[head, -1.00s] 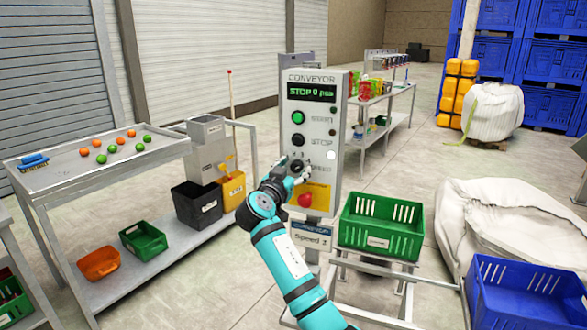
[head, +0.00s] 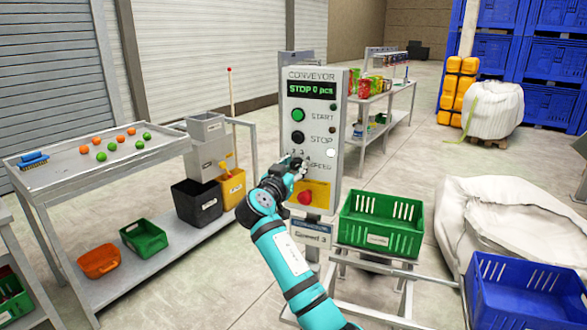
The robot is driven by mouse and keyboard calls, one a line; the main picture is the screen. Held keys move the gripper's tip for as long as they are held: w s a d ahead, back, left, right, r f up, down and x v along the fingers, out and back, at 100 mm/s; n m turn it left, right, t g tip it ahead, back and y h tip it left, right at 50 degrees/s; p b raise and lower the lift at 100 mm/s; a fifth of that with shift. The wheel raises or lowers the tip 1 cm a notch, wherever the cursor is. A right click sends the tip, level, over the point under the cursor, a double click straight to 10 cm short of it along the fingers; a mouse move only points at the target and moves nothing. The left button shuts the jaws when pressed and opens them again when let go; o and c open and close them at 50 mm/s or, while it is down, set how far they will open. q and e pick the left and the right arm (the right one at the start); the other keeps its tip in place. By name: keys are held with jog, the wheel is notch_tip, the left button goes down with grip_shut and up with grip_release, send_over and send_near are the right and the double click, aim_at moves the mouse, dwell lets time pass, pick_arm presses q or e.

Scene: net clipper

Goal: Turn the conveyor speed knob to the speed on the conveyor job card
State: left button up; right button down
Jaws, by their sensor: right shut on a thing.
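The grey conveyor panel (head: 325,120) stands upright in the middle of the head view. Its display (head: 311,91) reads "STOP 0 pcs". A green START button (head: 298,115) and a dark STOP button (head: 298,137) sit above the speed knob. My right gripper (head: 296,166) is shut on the speed knob, which it mostly hides, so the knob's setting cannot be read. The job card (head: 311,235) hangs below the panel; its small text looks like "Speed 3". My left gripper is not in view.
A red emergency button (head: 305,197) on a yellow plate sits just below the knob. A green crate (head: 382,226) stands right of the panel and a blue crate (head: 528,292) at the lower right. A metal table (head: 60,180) with orange and green balls is at left.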

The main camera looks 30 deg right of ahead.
jog(key=n, duration=0.3)
jog(key=shift+n, duration=0.3)
jog(key=shift+n+p, duration=0.6)
jog(key=shift+n, duration=1)
jog(key=c, duration=1)
grip_release()
jog(key=shift+o, duration=0.2)
jog(key=shift+a, duration=0.15)
jog(key=v, duration=1.2)
jog(key=shift+n, duration=0.3)
